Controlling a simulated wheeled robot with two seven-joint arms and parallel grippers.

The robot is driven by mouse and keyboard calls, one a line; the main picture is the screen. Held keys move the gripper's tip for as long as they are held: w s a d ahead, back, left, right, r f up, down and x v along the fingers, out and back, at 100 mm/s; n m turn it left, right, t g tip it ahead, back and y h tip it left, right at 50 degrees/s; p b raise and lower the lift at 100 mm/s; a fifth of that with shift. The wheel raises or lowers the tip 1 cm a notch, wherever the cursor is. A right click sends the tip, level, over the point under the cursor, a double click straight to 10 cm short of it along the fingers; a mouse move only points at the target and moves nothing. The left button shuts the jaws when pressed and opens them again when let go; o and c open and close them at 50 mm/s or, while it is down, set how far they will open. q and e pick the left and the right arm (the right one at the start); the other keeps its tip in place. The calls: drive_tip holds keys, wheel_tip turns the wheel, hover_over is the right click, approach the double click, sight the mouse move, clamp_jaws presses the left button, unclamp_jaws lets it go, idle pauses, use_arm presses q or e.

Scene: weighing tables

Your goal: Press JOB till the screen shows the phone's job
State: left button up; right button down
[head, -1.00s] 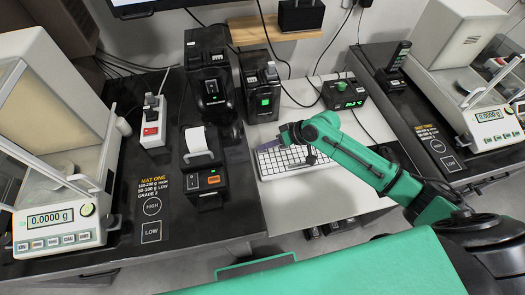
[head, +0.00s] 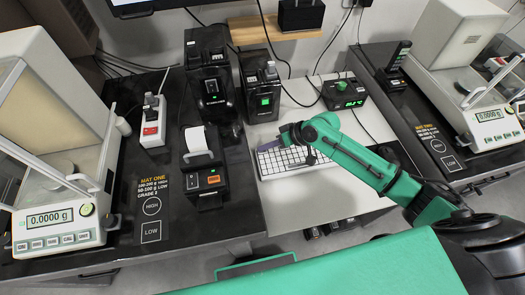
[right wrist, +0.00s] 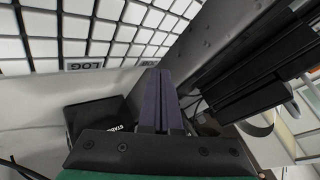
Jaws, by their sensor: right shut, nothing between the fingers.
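My right gripper (head: 284,137) is shut and empty, at the far left part of the white keyboard (head: 287,159). In the right wrist view its two purple fingers (right wrist: 160,100) lie side by side, with tips close to the keyboard's edge. A key or label reading LOG (right wrist: 84,65) shows there, and a second label by the fingertips is partly hidden. I cannot read a JOB label. Whether the fingers touch a key I cannot tell. Only the lower edge of a screen (head: 150,8) shows at the top. A dark phone-like device (head: 399,55) stands on the right table. My left gripper is not in view.
Black devices (head: 209,75) stand behind and left of the keyboard, with a label printer (head: 204,170) at its left. A box with a green display (head: 345,93) is behind it. Balances (head: 52,215) stand on both side tables.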

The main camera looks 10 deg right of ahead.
sight(266, 153)
drive_tip(key=shift+f, duration=0.55)
idle(0.5)
drive_tip(key=shift+r+p, duration=0.65)
drive_tip(key=shift+r, duration=0.15)
wheel_tip(266, 153, up, 5)
drive_tip(key=p, duration=0.5)
drive_tip(key=shift+r, duration=0.1)
idle(0.7)
